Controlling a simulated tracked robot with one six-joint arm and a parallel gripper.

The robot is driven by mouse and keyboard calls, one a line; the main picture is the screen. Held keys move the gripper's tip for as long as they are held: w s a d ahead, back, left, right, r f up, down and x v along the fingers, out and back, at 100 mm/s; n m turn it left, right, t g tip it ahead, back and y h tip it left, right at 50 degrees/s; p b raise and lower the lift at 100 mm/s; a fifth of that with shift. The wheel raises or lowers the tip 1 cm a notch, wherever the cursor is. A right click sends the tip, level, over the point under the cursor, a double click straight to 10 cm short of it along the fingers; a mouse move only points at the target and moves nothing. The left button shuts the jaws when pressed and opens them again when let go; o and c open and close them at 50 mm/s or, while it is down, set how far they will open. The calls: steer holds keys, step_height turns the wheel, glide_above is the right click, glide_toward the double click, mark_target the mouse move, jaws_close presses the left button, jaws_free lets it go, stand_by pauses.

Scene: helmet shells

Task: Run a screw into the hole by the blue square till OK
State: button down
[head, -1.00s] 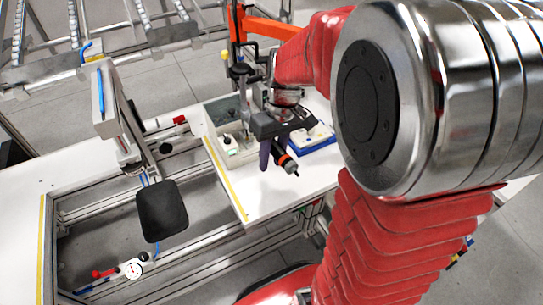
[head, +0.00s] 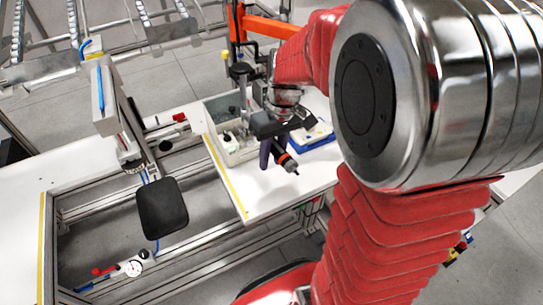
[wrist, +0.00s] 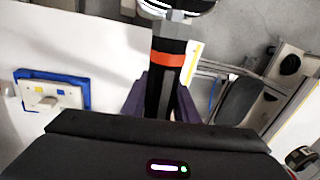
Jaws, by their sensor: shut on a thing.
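My gripper (wrist: 162,100), with dark purple fingers, is shut on a black power screwdriver (wrist: 168,75) with an orange band. In the head view the screwdriver (head: 286,161) slants down to the right, its tip above the white table. A pale block (wrist: 70,95) with coloured marks lies in a blue tray (wrist: 85,80) at the left of the wrist view, apart from the screwdriver. The tray (head: 318,144) also shows right of my gripper in the head view. I cannot make out the hole.
A black pad (head: 162,208) on a post stands at the left. The white table (head: 250,190) is clear in front, with a yellow strip along its left edge.

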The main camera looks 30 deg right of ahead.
steer(key=shift+f, duration=0.2)
steer(key=shift+r, duration=3.05)
steer(key=shift+d, duration=0.1)
steer(key=s+d, duration=0.2)
steer(key=d, duration=0.6)
steer(key=shift+d, duration=0.35)
